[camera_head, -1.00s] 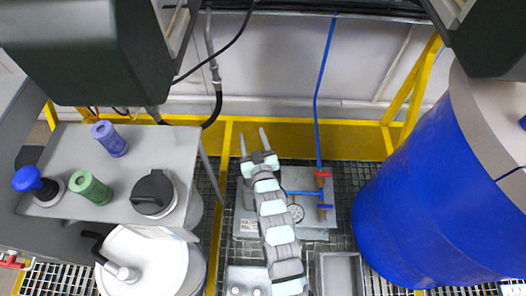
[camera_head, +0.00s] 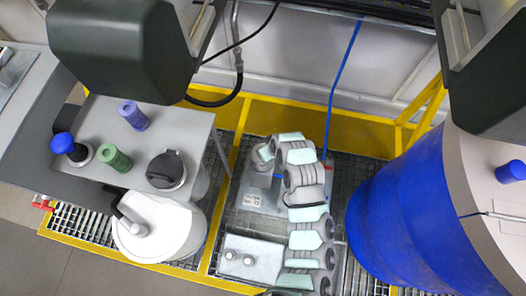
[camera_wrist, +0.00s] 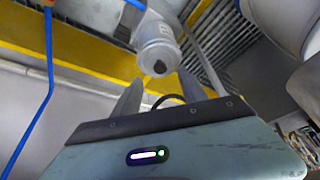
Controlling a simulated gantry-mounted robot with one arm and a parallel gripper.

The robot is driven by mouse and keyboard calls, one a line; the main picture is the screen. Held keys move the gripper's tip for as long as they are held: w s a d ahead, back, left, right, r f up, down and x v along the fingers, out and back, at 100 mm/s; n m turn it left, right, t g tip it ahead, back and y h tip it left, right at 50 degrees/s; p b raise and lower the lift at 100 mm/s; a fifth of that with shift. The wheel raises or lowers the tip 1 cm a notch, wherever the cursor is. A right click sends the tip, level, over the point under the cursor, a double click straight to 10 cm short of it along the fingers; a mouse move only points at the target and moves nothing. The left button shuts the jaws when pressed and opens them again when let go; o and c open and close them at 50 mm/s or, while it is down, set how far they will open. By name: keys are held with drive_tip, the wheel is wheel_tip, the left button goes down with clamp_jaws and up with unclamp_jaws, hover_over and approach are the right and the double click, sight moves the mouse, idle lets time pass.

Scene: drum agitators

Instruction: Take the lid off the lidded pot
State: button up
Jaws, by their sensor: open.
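The lidded pot (camera_head: 178,182) stands at the right front of the grey side table in the head view. Its dark lid (camera_head: 160,167) has a raised black handle and sits on it. My gripper is to the right of the pot, beyond the table edge and well apart from it, at the bent end of my arm. Its fingers are hidden in the head view. In the wrist view my gripper (camera_wrist: 160,92) is open, with two grey fingers apart and no object seen held between them. I cannot make out the pot in the wrist view.
On the grey table (camera_head: 95,120) stand a purple cylinder (camera_head: 133,115), a green cylinder (camera_head: 115,158) and a blue-topped piece (camera_head: 65,144). A white drum (camera_head: 160,228) stands in front. A large blue drum (camera_head: 400,215) is at right. Yellow rails (camera_head: 300,118) run behind.

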sight(258, 146)
drive_tip(key=shift+w+b+x, duration=0.1)
drive_tip(key=shift+b+x, duration=0.25)
drive_tip(key=shift+x, duration=1.4)
drive_tip(key=shift+w+b+x, duration=0.15)
drive_tip(key=shift+b+x, duration=0.15)
drive_tip(key=shift+x, duration=1.4)
drive_tip(key=shift+a+r, duration=0.1)
drive_tip(key=shift+a, duration=0.05)
drive_tip(key=shift+c, duration=0.3)
clamp_jaws()
